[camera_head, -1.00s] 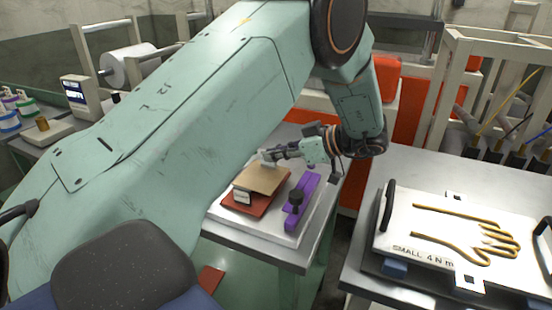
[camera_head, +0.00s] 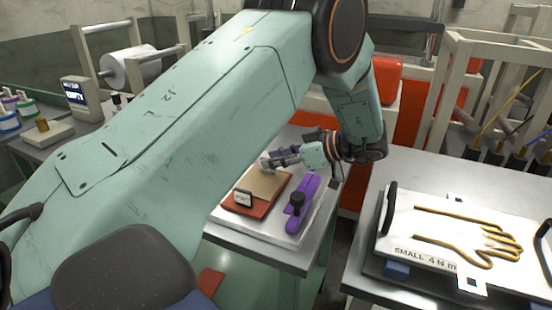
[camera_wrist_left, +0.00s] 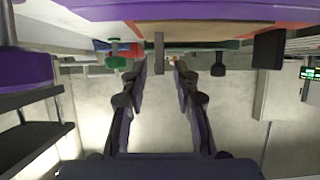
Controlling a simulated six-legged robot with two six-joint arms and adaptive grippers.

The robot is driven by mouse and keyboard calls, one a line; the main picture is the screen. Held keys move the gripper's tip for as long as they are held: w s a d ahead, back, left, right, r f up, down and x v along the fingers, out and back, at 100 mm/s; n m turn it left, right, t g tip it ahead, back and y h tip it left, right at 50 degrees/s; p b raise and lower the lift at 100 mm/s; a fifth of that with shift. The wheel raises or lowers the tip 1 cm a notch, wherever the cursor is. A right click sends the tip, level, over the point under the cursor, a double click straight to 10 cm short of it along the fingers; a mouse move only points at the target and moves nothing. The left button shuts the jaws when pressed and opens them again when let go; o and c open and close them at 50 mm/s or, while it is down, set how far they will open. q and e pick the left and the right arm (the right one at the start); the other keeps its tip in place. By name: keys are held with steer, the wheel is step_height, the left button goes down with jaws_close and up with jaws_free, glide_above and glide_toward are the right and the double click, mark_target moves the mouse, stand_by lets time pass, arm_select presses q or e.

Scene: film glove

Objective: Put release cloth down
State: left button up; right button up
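The release cloth (camera_head: 266,184) looks like a tan sheet with a small white label (camera_head: 243,198) at its front. It lies on a red-brown pad (camera_head: 240,210) on the white plate of the small bench. My left gripper (camera_head: 267,163) is at the cloth's back edge, beside a small grey tab. In the left wrist view, the two fingers of this gripper (camera_wrist_left: 161,68) stand apart, with a narrow grey tab (camera_wrist_left: 159,48) between them and clear space on each side. My right gripper is not in view.
A purple bar with a black knob (camera_head: 301,196) sits right of the cloth. A white glove plate (camera_head: 400,235) with a gold hand outline lies on the right table. A white roll (camera_head: 130,66) and a small display unit (camera_head: 77,91) stand at the back left.

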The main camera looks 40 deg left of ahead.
arm_select(q)
steer(key=p+v, duration=0.1)
steer(key=v, duration=0.5)
steer(key=shift+d+r, duration=0.15)
steer(key=shift+w+d+r, duration=0.15)
steer(key=shift+d, duration=0.3)
